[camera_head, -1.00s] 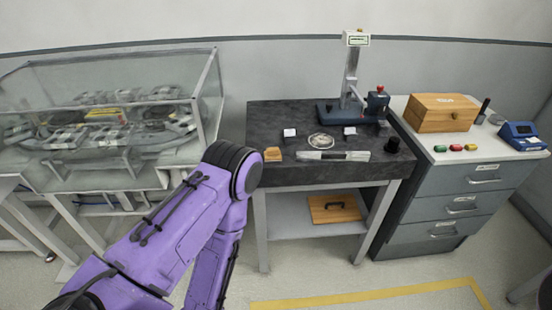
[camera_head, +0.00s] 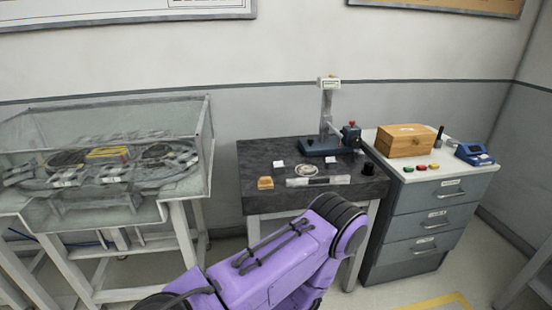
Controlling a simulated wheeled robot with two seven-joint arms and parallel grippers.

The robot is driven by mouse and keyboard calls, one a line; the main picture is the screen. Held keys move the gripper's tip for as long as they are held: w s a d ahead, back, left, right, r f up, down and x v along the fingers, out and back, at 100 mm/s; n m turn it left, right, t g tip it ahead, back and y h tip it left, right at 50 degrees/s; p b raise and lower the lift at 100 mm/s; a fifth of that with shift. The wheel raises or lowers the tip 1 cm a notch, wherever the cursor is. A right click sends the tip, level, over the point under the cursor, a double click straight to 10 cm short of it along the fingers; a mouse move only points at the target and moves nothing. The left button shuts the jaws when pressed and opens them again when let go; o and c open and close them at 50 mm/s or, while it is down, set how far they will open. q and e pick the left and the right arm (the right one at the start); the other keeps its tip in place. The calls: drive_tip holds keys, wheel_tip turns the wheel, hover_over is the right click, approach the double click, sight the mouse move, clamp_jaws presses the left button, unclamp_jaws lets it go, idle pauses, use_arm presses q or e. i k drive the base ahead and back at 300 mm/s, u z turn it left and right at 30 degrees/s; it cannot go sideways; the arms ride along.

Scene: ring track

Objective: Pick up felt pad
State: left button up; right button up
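A dark stone-topped table (camera_head: 262,154) stands in the middle of the camera_head view. A small tan block-like piece (camera_head: 265,183) lies near its front left edge; I cannot tell whether it is the felt pad. Nothing else in view is clearly a felt pad. One of my purple arms reaches in from the bottom, its elbow in front of the table's front edge. Neither gripper is in view.
On the dark table are a blue-based stand (camera_head: 326,125), a flat silver-grey strip (camera_head: 318,181) and a coiled ring (camera_head: 307,169). A glass-covered ring track (camera_head: 105,160) stands left. A drawer cabinet (camera_head: 424,217) at right carries a wooden box (camera_head: 406,141).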

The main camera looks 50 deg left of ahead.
sight(264, 183)
drive_tip(key=u, duration=0.3)
drive_tip(key=i, duration=0.9)
drive_tip(key=u, duration=0.5)
